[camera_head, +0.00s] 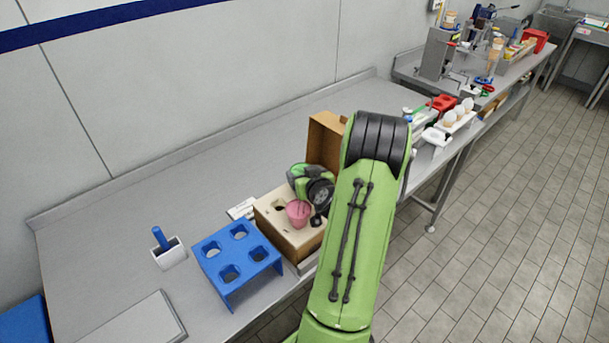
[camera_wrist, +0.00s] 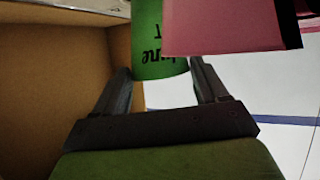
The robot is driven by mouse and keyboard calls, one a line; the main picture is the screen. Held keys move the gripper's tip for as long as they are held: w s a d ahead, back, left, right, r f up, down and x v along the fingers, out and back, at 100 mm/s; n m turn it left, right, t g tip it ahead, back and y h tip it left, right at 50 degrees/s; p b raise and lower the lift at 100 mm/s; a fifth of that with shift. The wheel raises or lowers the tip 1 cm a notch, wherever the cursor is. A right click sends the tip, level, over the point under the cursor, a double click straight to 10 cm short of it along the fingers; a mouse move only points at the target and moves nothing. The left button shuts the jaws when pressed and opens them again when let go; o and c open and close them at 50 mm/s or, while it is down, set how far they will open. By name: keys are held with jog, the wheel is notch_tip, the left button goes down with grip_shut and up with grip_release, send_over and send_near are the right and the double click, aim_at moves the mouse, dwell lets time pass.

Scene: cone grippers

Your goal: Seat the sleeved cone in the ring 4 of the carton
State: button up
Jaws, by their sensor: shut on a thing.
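The carton (camera_head: 296,247) is an open cardboard box with a pale holed insert, on the front part of the counter. Its lid (camera_head: 325,138) stands upright behind it. A pink-sleeved cone (camera_head: 298,211) sits in one ring; its sleeve (camera_wrist: 228,28) also shows in the wrist view, close right of my fingers. My gripper (camera_wrist: 160,70) is shut on the green-sleeved cone (camera_wrist: 158,40), with dark lettering upside down in the picture. In the head view my wrist and arm cover the carton's right side and hide this cone. I cannot tell whether it is inside a ring.
A blue rack (camera_head: 237,252) with several holes stands left of the carton. A white holder (camera_head: 171,256) with a blue handle and a grey flat box (camera_head: 140,330) lie further left. The back of the counter is clear.

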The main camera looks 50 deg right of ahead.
jog(key=shift+f+b, duration=0.9)
jog(key=shift+b, duration=0.25)
jog(key=o, duration=1.1)
jog(key=b+v, duration=0.9)
jog(key=v, duration=0.6)
jog(key=shift+s+a+r, duration=0.1)
jog(key=shift+s+a, duration=0.2)
